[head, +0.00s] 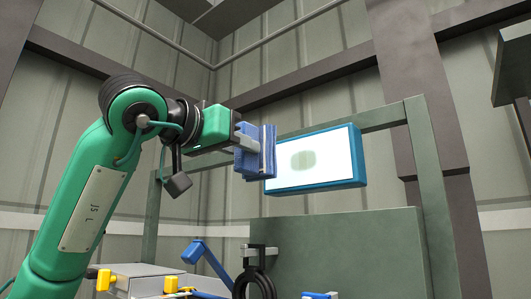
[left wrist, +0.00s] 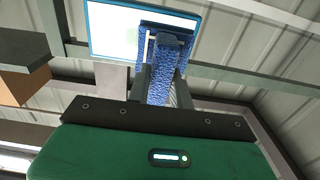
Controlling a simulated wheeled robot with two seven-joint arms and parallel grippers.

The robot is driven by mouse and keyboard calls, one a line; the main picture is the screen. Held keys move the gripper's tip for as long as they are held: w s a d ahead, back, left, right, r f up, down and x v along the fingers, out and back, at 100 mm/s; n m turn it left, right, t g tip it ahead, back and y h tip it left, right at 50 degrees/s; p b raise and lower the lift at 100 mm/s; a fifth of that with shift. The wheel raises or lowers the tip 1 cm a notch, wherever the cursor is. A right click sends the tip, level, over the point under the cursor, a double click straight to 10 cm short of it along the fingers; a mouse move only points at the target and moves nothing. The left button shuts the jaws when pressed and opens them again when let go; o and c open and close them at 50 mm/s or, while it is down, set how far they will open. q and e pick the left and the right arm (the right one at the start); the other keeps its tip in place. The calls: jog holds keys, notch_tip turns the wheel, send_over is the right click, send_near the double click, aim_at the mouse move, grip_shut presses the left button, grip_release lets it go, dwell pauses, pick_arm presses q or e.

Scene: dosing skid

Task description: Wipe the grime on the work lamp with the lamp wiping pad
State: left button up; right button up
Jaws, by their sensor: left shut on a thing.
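The work lamp (head: 340,170) is a bright white panel in a blue frame on a grey-green stand. A greyish-green grime patch (head: 303,160) shows near the middle of its face. My left gripper (head: 243,145) is shut on the blue lamp wiping pad (head: 268,150), at the lamp's left edge. In the left wrist view the pad (left wrist: 155,88) overlaps the right part of the lamp (left wrist: 112,28); whether it touches the lamp I cannot tell. My right gripper is not in view.
The lamp's stand frame (head: 435,200) rises behind a grey-green panel (head: 340,245). A black coil (head: 255,284) hangs from a bracket below the lamp. A blue lever (head: 205,258) and yellow fittings (head: 172,284) stand low at left.

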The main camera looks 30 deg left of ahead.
aim_at(263, 154)
pick_arm(q)
jog(key=shift+w+r+p, duration=0.1)
jog(key=shift+w+p, duration=0.3)
jog(key=shift+w, duration=0.2)
jog(key=shift+w+d+p, duration=0.15)
jog(key=shift+w+p, duration=0.3)
jog(key=shift+w, duration=0.8)
jog(key=shift+w+d+p, duration=0.1)
jog(key=shift+w+p, duration=0.3)
jog(key=shift+w, duration=0.85)
jog(key=shift+w+d+p, duration=0.1)
jog(key=shift+w+p, duration=0.35)
jog(key=shift+w, duration=0.8)
jog(key=shift+d+p, duration=0.55)
jog(key=shift+d, duration=3.4)
jog(key=a+p, duration=0.1)
jog(key=a, duration=0.7)
jog(key=shift+a, duration=0.1)
